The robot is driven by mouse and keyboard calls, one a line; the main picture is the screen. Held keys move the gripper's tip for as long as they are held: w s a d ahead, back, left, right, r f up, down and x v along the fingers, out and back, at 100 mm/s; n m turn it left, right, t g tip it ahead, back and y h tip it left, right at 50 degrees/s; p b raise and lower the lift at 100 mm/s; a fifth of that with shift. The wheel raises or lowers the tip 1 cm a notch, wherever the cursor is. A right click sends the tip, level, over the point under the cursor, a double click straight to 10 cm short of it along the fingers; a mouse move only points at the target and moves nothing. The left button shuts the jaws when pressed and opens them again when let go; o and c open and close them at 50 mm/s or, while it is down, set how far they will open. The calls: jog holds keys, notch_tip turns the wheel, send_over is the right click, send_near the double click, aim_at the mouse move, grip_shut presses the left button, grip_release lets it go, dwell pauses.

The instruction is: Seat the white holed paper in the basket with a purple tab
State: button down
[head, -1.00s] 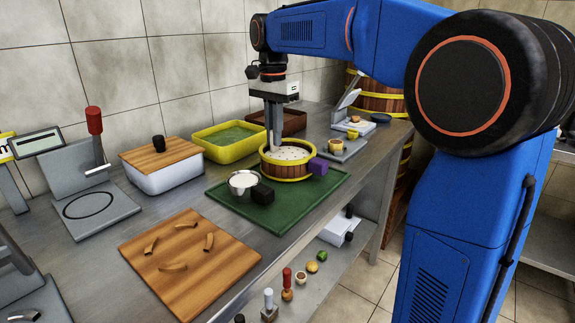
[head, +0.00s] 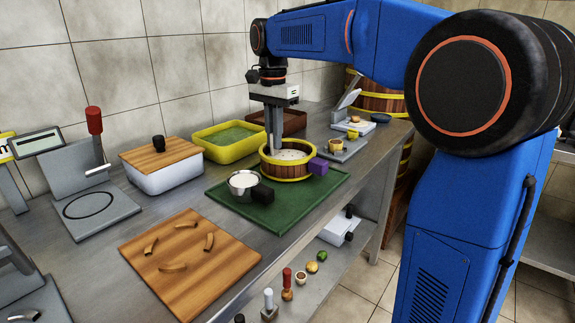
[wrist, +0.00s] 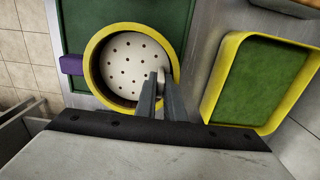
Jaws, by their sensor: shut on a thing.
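The white holed paper (head: 292,155) is a round sheet with small dark holes. It lies inside the round wooden basket (head: 285,174), which has yellow bands and a purple tab (head: 318,166) on its side. In the wrist view the paper (wrist: 122,62) is within the yellow rim (wrist: 89,65), with some dark inner wall showing. The purple tab (wrist: 72,65) points left there. My gripper (head: 274,148) reaches down into the basket, its fingers close together on a small pale piece at the paper's edge. Whether the paper touches the basket floor is hard to tell.
The basket stands on a green mat (head: 240,210) with a white-filled cup (head: 243,180) with a black handle close by. A yellow tray (head: 228,140) is behind. A wooden board (head: 187,262) with curved pieces lies in front. A small scale-like stand (head: 342,150) is at right.

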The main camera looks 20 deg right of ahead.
jog(key=shift+f, duration=0.65)
dwell(0.8)
jog(key=c, duration=1.6)
grip_release()
jog(key=shift+w+a, duration=0.45)
jog(key=shift+w, duration=0.25)
jog(key=shift+s+d+r, duration=0.15)
jog(key=shift+s+r, duration=0.05)
jog(key=shift+r, duration=0.95)
jog(key=shift+s+d+r, duration=0.1)
jog(key=shift+s+r, duration=0.1)
jog(key=shift+r, duration=0.95)
jog(key=shift+s+d+r, duration=0.15)
jog(key=shift+s+r, duration=0.05)
jog(key=shift+r, duration=0.95)
jog(key=o, duration=0.6)
